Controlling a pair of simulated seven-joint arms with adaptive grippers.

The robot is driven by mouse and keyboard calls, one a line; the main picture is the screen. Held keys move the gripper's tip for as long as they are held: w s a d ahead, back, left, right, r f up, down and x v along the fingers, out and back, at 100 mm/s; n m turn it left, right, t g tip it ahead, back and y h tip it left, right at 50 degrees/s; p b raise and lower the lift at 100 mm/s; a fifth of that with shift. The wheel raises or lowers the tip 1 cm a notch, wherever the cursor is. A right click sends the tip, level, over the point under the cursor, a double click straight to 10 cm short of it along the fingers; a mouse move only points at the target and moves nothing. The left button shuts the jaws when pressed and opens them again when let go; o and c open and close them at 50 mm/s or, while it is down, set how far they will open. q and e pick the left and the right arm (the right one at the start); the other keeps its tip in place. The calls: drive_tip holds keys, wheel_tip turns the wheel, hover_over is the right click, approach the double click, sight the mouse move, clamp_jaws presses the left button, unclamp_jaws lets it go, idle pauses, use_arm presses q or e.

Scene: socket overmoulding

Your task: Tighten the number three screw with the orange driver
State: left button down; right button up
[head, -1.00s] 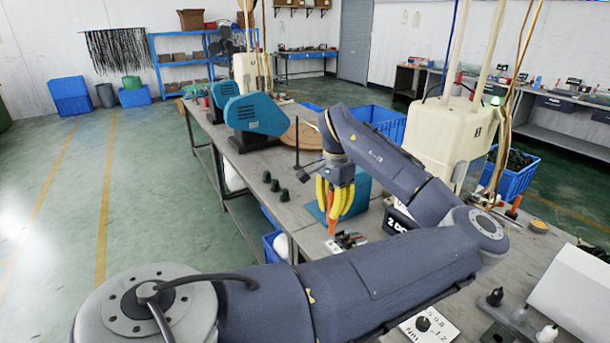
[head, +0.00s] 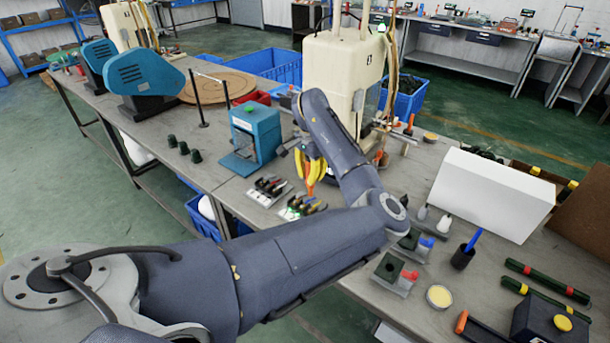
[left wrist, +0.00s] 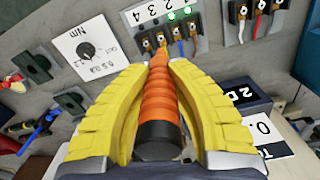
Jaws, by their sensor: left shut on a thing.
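My left gripper (head: 311,172), with yellow fingers, is shut on the orange driver (left wrist: 160,98). The driver's black end faces the left wrist camera and its tip points at a terminal block (left wrist: 152,24). The block carries the figures 2, 3 and 4, two lit green lights and a row of screws with coloured wires. The tip is at or just in front of the left part of that row. I cannot tell which screw it is on or whether it touches. The block also shows below the gripper in the head view (head: 300,208). My right gripper is not in view.
A second terminal block (head: 268,190) lies beside the first. A blue press (head: 256,136) stands behind and dark cones (head: 184,150) sit to the left. A white box (head: 490,192), a cup with a blue pen (head: 463,256) and a yellow-filled dish (head: 439,296) are on the right.

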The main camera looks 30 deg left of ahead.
sight(310, 195)
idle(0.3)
use_arm(q)
drive_tip(key=shift+f, duration=3.1)
drive_tip(key=shift+f, duration=0.7)
idle(1.8)
drive_tip(key=shift+r, duration=2.55)
